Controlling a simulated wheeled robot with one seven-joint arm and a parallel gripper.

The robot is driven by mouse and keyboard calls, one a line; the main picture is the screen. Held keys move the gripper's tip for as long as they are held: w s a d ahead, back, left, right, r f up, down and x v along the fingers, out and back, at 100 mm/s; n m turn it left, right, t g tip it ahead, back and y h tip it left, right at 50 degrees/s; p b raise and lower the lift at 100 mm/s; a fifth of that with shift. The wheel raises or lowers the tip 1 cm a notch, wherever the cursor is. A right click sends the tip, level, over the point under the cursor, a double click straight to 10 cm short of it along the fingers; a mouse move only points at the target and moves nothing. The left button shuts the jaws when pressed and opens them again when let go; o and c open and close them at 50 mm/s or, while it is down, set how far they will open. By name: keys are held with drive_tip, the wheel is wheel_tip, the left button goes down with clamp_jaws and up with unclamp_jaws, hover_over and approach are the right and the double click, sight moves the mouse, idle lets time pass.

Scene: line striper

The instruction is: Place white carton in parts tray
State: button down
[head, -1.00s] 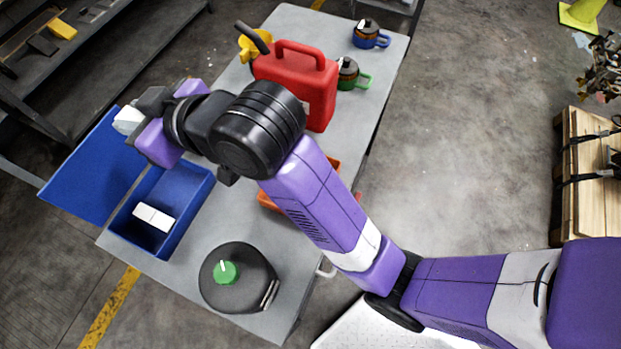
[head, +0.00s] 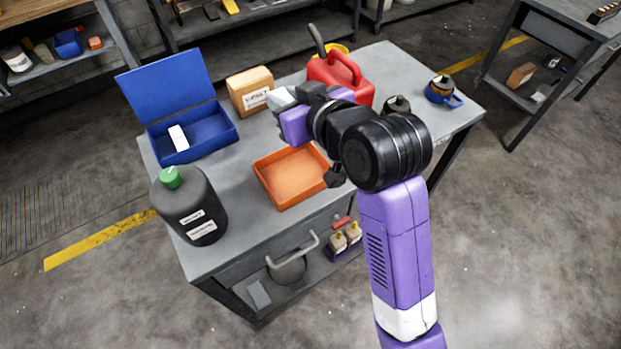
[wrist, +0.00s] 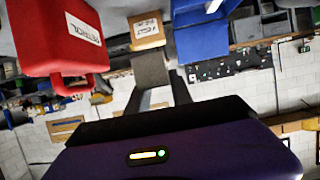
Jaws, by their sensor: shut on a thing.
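My gripper (head: 290,97) is shut on a pale white carton (head: 279,96), partly covered by the fingers. It is above the table, in front of the cardboard box and left of the red can in the head view. In the wrist view a shaded grey block (wrist: 150,70) shows ahead of the gripper; I cannot tell whether it is the carton or a finger. An open orange tray (head: 272,192) lies empty below and nearer to me. A blue box (head: 225,140) with a raised lid stands left, with another white block (head: 178,138) inside.
A cardboard box (head: 247,88) stands behind my gripper and a red petrol can (head: 345,73) to its right. A dark bottle with a green cap (head: 190,208) stands at the front left. A blue-handled container (head: 443,92) is at the far right. Bare table lies between bottle and orange tray.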

wheel_tip(320, 180, down, 19)
idle(0.4)
drive_tip(key=shift+f, duration=0.15)
drive_tip(key=c, duration=1.1)
unclamp_jaws()
drive_tip(key=shift+r, duration=0.2)
drive_tip(key=v, duration=1.2)
